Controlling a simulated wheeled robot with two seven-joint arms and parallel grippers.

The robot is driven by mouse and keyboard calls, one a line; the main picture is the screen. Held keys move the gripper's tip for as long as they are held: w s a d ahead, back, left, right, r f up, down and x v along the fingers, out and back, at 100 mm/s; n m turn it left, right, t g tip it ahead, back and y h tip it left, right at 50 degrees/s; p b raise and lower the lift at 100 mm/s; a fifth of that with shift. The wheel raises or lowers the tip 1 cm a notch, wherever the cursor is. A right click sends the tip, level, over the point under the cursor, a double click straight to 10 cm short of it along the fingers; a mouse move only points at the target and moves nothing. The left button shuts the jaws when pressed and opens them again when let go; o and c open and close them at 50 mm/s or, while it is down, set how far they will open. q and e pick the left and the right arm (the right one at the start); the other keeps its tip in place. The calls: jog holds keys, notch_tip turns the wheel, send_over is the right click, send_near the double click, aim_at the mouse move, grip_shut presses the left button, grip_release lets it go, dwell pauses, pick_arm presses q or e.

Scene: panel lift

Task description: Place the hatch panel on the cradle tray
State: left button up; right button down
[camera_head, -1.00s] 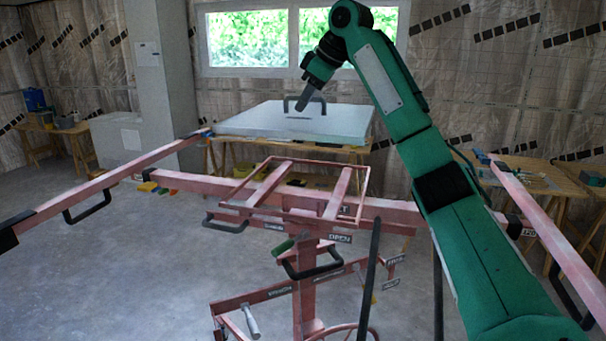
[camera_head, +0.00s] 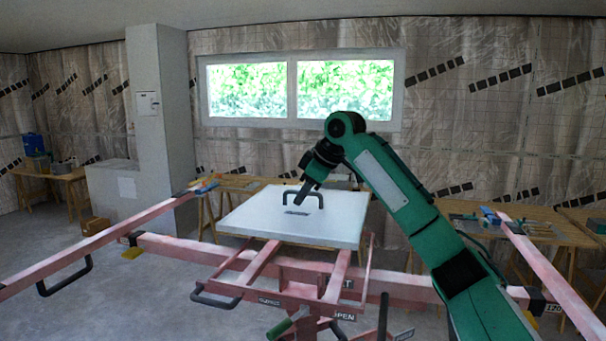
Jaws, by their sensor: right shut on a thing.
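The hatch panel (camera_head: 298,226) is a pale, flat square slab with a dark handle on top. My right gripper (camera_head: 303,199) reaches in from the right and is shut on this handle; its fingertips are small in view. The panel is roughly level. The cradle tray (camera_head: 262,263) is an open pink frame with crossbars on the lift stand. The panel's near edge overlaps the far part of the cradle in the picture and hides it. I cannot tell whether they touch. My left gripper is not in view.
Long pink arms of the lift spread left (camera_head: 120,228) and right (camera_head: 552,270), with a crossbeam (camera_head: 185,252) between. Wooden work tables (camera_head: 500,222) stand by the back wall, under and beside the window (camera_head: 295,90).

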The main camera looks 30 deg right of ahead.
notch_tip(320, 180, down, 10)
jog(key=p, duration=0.3)
jog(key=shift+s+a+f+p, duration=0.1)
jog(key=shift+f+p, duration=0.05)
jog(key=shift+p, duration=0.15)
jog(key=shift+f, duration=0.55)
jog(key=c, duration=1.8)
grip_release()
jog(key=shift+f, duration=0.15)
jog(key=o, duration=0.3)
jog(key=shift+s, duration=0.1)
